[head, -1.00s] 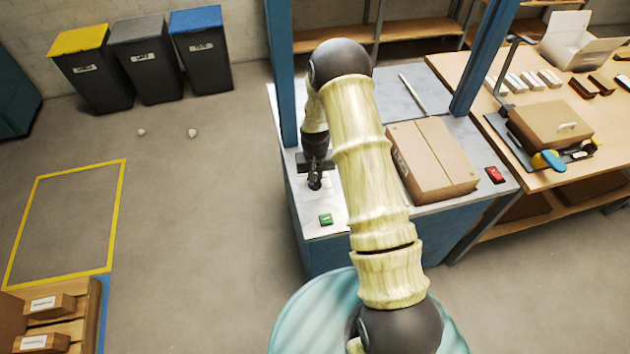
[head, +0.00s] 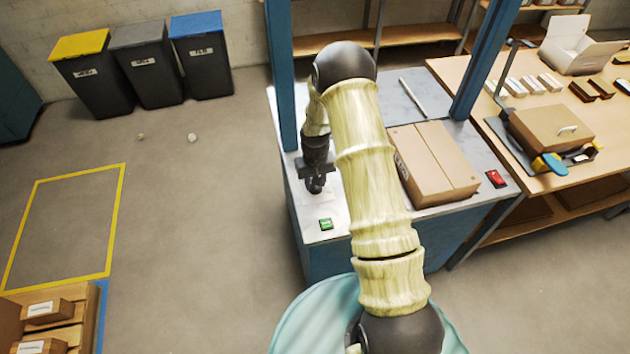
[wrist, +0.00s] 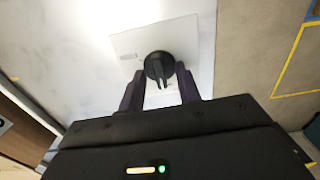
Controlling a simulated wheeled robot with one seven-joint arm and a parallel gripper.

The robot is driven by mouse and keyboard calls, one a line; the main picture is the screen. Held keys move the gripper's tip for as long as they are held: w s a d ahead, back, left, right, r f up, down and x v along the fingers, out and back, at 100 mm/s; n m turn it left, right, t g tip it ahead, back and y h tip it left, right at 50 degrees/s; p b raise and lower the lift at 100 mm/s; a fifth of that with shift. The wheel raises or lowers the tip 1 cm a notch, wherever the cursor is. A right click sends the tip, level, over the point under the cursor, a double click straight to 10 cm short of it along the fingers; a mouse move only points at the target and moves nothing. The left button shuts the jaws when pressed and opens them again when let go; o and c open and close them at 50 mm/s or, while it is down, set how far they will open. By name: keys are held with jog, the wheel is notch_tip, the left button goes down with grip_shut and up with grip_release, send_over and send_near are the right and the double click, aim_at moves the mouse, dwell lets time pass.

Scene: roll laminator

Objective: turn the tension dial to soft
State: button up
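The tension dial (wrist: 158,65) is a round black knob with a raised pointer, on a white label plate (wrist: 190,45) in the wrist view. Its pointer faces down in the picture, toward my gripper. My gripper (wrist: 160,88) is open, with one dark finger to each side of the pointer end. I cannot tell whether either finger touches the dial. In the head view my gripper (head: 314,186) is low over the left end of the machine's top (head: 338,212), and it hides the dial there. The plate's markings are too small to read.
A green button (head: 326,224) is on the machine top just in front of my gripper. A cardboard box (head: 432,162) lies to the right, with a red switch (head: 496,178) beyond it. A blue post (head: 281,75) rises close behind my gripper on the left.

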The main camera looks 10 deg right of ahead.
notch_tip(320, 180, up, 17)
jog(key=b, duration=0.3)
jog(key=shift+r+b, duration=0.2)
jog(key=shift+b, duration=0.2)
dwell(0.4)
jog(key=shift+s, duration=0.1)
jog(key=s+r+t, duration=0.1)
jog(key=s, duration=0.9)
jog(key=s+r+t, duration=0.1)
jog(key=s+r, duration=0.1)
jog(key=s, duration=0.9)
jog(key=shift+a+r+t, duration=0.15)
jog(key=shift+r+t, duration=0.1)
jog(key=shift+t, duration=0.05)
